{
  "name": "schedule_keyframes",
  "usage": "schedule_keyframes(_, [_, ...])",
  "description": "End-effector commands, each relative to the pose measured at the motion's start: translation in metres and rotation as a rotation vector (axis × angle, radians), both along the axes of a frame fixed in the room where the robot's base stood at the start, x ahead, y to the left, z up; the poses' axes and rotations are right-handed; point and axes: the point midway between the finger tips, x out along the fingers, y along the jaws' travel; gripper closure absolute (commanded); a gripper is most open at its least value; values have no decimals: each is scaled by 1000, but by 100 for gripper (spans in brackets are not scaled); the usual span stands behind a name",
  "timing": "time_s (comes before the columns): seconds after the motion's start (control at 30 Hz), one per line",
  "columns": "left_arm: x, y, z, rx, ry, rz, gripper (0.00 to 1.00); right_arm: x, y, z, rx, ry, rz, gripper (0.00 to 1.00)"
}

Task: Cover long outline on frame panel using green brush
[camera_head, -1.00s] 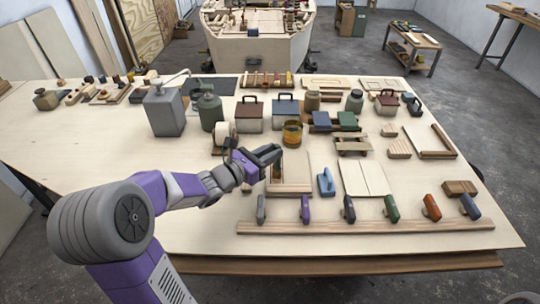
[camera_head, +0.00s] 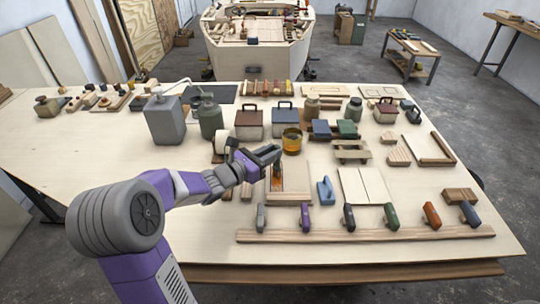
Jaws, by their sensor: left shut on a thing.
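My left gripper (camera_head: 270,154) is shut on a slim brush (camera_head: 277,171) that points down over the frame panel. Its handle is mostly hidden by the jaws, and its lower part looks greenish and orange-brown. The frame panel (camera_head: 297,184) is a pale wooden board lying flat on the bench, with a darker wood strip along its near edge. A brown-orange band (camera_head: 268,182) shows along its left side, just below the brush. I cannot tell whether the bristles touch the panel. My right gripper is out of view.
An open jar of amber liquid (camera_head: 292,141) stands just behind the gripper. A blue-handled block (camera_head: 325,190) stands right of the panel. A wooden rail (camera_head: 365,235) with several coloured-handled tools lies along the front of the bench (camera_head: 200,235). Cans and boxes crowd behind.

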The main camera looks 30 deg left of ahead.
Motion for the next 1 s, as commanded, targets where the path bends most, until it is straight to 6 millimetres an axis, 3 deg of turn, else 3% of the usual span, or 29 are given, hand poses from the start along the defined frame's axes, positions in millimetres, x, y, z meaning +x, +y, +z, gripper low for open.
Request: schedule_keyframes(1.0, [28, 18, -1, 1, 3, 1, 100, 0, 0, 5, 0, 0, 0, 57])
